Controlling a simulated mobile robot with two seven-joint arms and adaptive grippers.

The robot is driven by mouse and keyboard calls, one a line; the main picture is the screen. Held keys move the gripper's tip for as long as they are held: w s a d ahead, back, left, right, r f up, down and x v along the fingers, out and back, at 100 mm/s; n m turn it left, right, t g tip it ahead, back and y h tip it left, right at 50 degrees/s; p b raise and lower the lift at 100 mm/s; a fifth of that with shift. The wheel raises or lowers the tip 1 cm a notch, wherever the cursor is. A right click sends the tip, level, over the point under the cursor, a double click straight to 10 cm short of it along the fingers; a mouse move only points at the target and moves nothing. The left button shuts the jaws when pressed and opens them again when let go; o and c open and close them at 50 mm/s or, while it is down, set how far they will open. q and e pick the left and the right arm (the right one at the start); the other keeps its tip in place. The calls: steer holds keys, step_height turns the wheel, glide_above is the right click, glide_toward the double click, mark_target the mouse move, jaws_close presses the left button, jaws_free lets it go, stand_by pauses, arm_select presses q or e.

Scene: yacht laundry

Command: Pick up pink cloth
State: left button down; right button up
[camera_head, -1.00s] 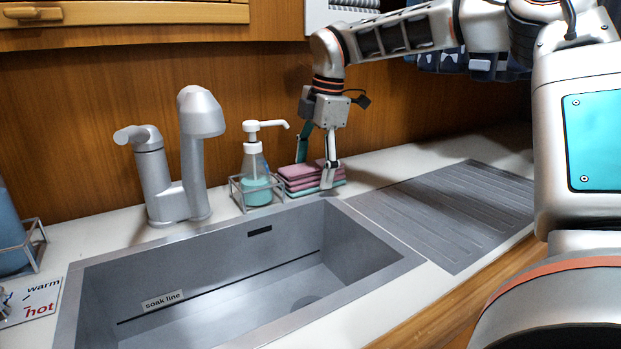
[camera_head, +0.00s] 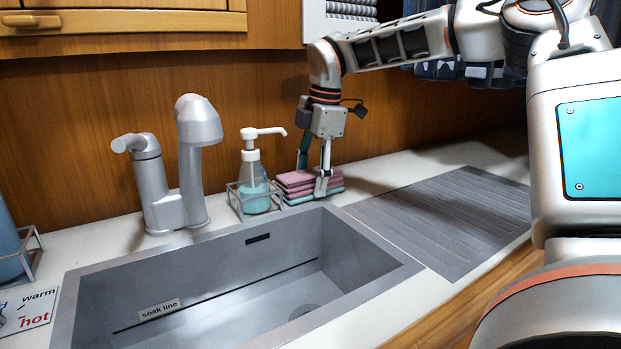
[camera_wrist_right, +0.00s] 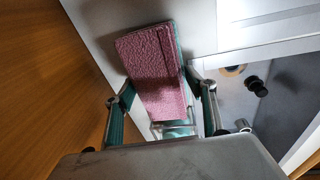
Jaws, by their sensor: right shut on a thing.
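The pink cloth (camera_head: 296,178) lies folded in a stack with teal layers on the white counter, behind the sink and right of the soap bottle. It also shows in the wrist view (camera_wrist_right: 148,62) as a textured pink pad with a teal edge. My right gripper (camera_head: 312,186) points down over the stack and is shut on the pink cloth, one finger at the near side and one at the back. The back fingertip is hidden behind the stack. The stack appears still at counter level. My left gripper is not in view.
The soap bottle (camera_head: 254,192) in its wire holder stands close left of the cloth. The grey tap (camera_head: 190,165) is further left. The sink (camera_head: 375,275) opens in front, and the ribbed drainer (camera_head: 455,215) to the right is clear. The wooden wall is close behind.

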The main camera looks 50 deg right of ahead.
mark_target(313, 175)
steer(key=r, duration=0.4)
steer(key=s+r+p, duration=0.1)
steer(key=r, duration=0.2)
steer(key=shift+a+r, duration=0.1)
steer(key=shift+a, duration=0.05)
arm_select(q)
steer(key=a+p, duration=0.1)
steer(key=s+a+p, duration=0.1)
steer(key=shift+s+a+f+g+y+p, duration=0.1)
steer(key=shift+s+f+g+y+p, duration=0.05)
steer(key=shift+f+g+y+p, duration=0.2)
arm_select(e)
steer(key=s+a, duration=0.2)
steer(key=s, duration=0.7)
steer(key=s+a, duration=0.3)
steer(key=s, duration=0.6)
steer(key=shift+a+f, duration=0.2)
steer(key=shift+a, duration=0.15)
steer(key=o, duration=0.6)
steer(key=c, duration=0.4)
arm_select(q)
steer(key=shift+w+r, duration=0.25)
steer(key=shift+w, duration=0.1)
arm_select(e)
steer(key=shift+o, duration=0.2)
